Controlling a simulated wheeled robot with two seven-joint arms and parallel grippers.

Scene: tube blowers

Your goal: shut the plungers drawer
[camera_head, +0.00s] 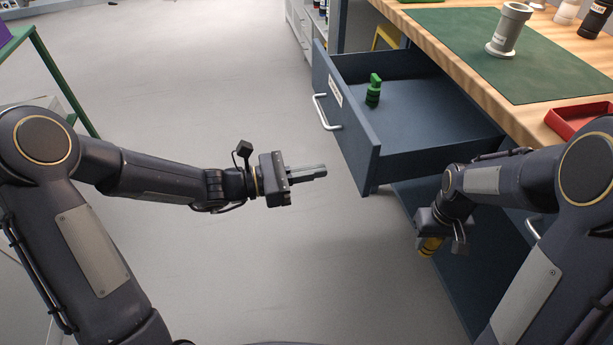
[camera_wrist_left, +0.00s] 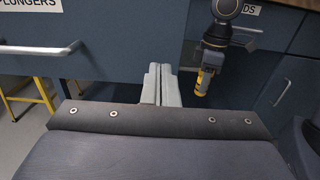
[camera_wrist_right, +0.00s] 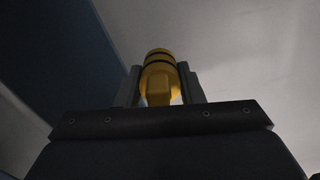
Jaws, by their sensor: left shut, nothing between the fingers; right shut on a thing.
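The plungers drawer (camera_head: 347,137) is pulled out from the blue bench, with its label and silver handle (camera_head: 325,113) on the front. A green plunger (camera_head: 373,91) stands inside it. In the left wrist view the drawer front (camera_wrist_left: 125,62) carries a "PLUNGERS" label, with the handle (camera_wrist_left: 38,49) at the left. My left gripper (camera_head: 318,172) is shut and empty, pointing at the drawer front from a short way off. My right gripper (camera_head: 433,232) is shut on a yellow plunger-like piece (camera_wrist_right: 158,75) with dark bands, held low beside the bench below the drawer.
A green mat (camera_head: 540,85) on the wooden benchtop bears a grey tube-shaped piece (camera_head: 509,31). A red tray (camera_head: 580,121) sits near the bench edge. A green-framed rack (camera_head: 60,75) stands at the left. The floor in front of the drawer is clear.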

